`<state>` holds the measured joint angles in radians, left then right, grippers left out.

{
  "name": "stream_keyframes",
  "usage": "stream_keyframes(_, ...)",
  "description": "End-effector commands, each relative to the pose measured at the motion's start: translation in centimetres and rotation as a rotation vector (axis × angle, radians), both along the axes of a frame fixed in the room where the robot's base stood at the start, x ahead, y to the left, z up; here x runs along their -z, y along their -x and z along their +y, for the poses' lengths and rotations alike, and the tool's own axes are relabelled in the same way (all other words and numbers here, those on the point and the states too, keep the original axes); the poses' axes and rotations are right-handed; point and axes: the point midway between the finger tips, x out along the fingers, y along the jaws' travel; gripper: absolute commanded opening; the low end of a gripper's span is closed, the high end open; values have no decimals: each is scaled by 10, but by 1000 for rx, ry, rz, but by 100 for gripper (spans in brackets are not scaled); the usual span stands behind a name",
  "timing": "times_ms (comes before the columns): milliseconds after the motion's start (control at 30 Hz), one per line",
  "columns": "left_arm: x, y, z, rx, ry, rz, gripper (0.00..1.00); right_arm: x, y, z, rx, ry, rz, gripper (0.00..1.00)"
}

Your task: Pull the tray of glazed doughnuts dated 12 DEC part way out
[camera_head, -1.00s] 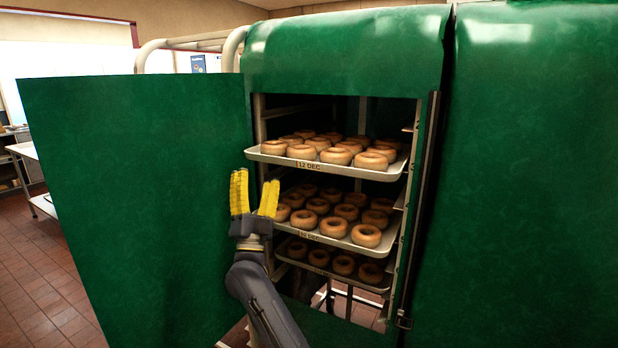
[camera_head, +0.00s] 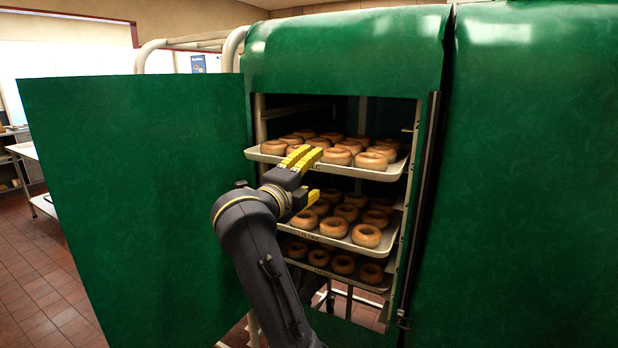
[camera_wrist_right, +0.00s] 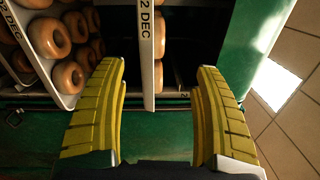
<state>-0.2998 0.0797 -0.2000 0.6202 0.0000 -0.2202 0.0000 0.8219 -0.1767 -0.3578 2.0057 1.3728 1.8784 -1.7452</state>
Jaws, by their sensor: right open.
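The top tray (camera_head: 366,172) of glazed doughnuts sits in the rack, level, its front rim at the opening. In the earlier head view its label reads 12 DEC; now my gripper covers that label. My right gripper (camera_head: 317,173) is at the left part of this rim, fingers open, one above the other. In the right wrist view, the tray's rim (camera_wrist_right: 148,85) lies between the open fingers (camera_wrist_right: 160,70), nearer the left finger, with gaps on both sides. Its label there shows "2 DEC", the first digit cut off. My left gripper is out of view.
A middle tray (camera_head: 372,244) and a lower tray (camera_head: 345,278) of doughnuts sit below. The middle tray's label is cut off in the wrist view. An open green flap (camera_head: 135,200) stands left of the opening; a green cover (camera_head: 530,180) is on the right.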

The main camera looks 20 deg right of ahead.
Motion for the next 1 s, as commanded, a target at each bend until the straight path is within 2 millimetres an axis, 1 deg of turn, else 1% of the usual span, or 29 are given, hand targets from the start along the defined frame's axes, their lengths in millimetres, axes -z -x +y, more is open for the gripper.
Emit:
stream_keyframes(67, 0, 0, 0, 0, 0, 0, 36, 6, -2, 1, -9, 1, 39, 69)
stream_keyframes(167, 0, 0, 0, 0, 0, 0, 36, 9, -2, 2, -11, 13, 71, 69)
stream_keyframes(667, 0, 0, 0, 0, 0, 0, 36, 9, -3, 1, -8, 33, 87, 69)
stream_keyframes(867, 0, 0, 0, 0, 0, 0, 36, 9, -13, -10, -6, 35, 88, 69)
stream_keyframes(1000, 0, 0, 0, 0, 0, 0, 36, 8, -26, -25, -4, 36, 88, 69)
